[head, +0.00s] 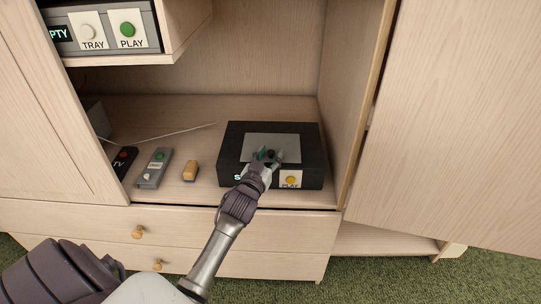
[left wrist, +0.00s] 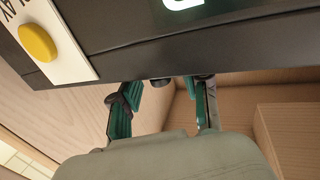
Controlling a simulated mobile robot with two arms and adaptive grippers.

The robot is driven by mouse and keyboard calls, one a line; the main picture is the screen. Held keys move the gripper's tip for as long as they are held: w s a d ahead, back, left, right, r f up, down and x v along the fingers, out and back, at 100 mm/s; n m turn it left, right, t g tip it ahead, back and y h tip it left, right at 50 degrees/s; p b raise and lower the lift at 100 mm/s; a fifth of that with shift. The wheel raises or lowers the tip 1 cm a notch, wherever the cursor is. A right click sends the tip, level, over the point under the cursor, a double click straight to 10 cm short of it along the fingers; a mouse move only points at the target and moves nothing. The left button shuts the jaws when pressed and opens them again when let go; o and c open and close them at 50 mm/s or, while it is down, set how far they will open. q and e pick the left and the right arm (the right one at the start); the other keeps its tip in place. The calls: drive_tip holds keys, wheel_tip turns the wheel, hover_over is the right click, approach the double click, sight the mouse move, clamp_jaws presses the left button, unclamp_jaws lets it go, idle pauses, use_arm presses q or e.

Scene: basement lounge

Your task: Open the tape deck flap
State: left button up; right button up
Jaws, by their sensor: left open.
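The black tape deck (head: 230,150) stands on the cabinet shelf, with a grey flap panel (head: 262,139) on its top. On its front are a lit green display and a yellow PLAY button (head: 291,180). The button also shows in the left wrist view (left wrist: 38,42). My left gripper (head: 268,156) overlaps the flap's near part in the head view and partly hides the deck. In the left wrist view its teal fingers (left wrist: 167,84) are apart at the deck's edge, with a small dark knob between them. I cannot tell whether they touch it. My right gripper is not in view.
A grey remote (head: 154,168), a black TV remote (head: 123,161) and a small tan block (head: 190,171) lie left of the deck. A player with TRAY and PLAY buttons (head: 108,31) sits on the upper shelf. An open cabinet door (head: 460,120) stands at right.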

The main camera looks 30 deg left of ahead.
use_arm(q)
drive_tip(key=shift+w+a, duration=0.1)
drive_tip(key=shift+w, duration=0.3)
drive_tip(key=shift+c, duration=0.4)
clamp_jaws()
